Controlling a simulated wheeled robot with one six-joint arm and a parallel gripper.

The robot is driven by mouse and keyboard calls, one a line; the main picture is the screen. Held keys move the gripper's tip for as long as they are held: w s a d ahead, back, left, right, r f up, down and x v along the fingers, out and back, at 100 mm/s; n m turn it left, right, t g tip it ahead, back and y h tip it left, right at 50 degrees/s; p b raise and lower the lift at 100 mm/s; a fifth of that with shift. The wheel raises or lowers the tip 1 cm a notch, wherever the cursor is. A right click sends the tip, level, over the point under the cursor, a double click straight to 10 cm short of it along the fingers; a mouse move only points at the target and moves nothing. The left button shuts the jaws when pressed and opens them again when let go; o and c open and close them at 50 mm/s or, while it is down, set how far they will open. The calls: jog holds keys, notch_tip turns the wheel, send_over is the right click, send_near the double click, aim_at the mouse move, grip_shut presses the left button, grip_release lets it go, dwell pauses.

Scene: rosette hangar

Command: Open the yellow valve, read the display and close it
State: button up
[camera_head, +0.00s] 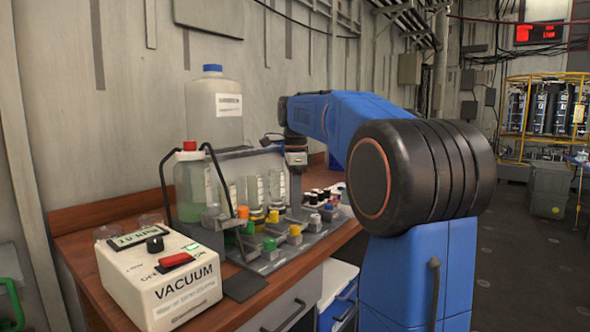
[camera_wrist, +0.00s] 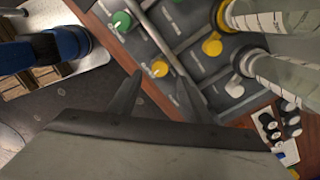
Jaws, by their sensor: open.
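A grey valve panel (camera_head: 285,258) on the wooden bench carries rows of coloured knobs. A yellow knob (camera_head: 295,230) stands at its front right. In the wrist view, a small yellow knob (camera_wrist: 160,69) lies between and beyond the tips of my gripper (camera_wrist: 157,78). The gripper is open and empty, and no contact shows. Another yellow knob (camera_wrist: 212,46) is to the upper right. A white vacuum box (camera_head: 160,285) has a small display (camera_head: 140,238), whose text I cannot read surely.
Tall clear bottles (camera_head: 255,188) stand behind the knobs. A green bottle with a red cap (camera_head: 193,185) and a large blue-capped jug (camera_head: 215,110) are at left. Small black vials (camera_head: 318,197) sit right. A red wall display (camera_head: 540,33) hangs far right.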

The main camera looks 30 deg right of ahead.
notch_tip(320, 180, up, 11)
dwell(0.4)
jog(key=shift+f, duration=0.15)
jog(key=s+a+f+n+t, duration=0.1)
jog(key=s+a+f+n, duration=0.4)
jog(key=s+f+n, duration=0.2)
jog(key=s+a+f+n+t, duration=0.2)
jog(key=s+a+f+n, duration=0.4)
jog(key=s+f, duration=0.6)
jog(key=s+a+f+n+t, duration=0.1)
jog(key=s+a+f+n, duration=0.4)
jog(key=s+f+n, duration=0.5)
notch_tip(320, 180, down, 4)
jog(key=shift+s+a+f+t, duration=0.1)
jog(key=shift+s+a+t, duration=0.1)
jog(key=shift+t, duration=0.2)
jog(key=shift+c, duration=0.2)
